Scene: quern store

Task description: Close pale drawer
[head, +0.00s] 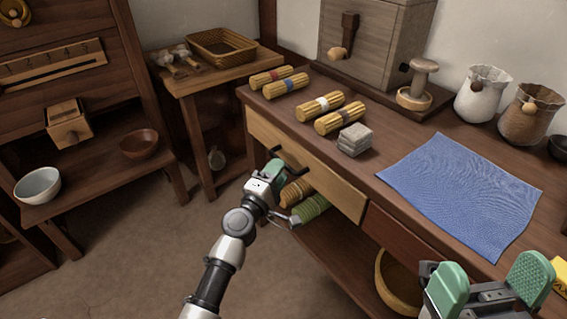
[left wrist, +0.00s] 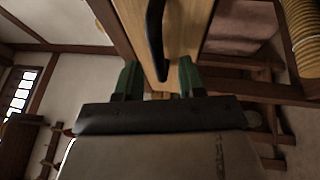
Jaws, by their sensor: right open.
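The pale drawer (head: 335,187) is a light wood front under the dark bench top, with a dark bar handle (head: 291,159). I cannot tell how far it stands out from the bench. My left gripper (head: 275,172) is at the drawer front, just below the handle, and hides part of it. In the left wrist view the green fingers (left wrist: 159,79) are apart, with the pale drawer front (left wrist: 188,55) ahead and the end of the black handle (left wrist: 155,40) between them; contact is unclear. My right gripper (head: 490,283) is open and empty at the lower right.
A dark red drawer (head: 398,235) adjoins the pale one. Rolls (head: 310,208) and a basket (head: 397,283) sit below. Floor at left is clear.

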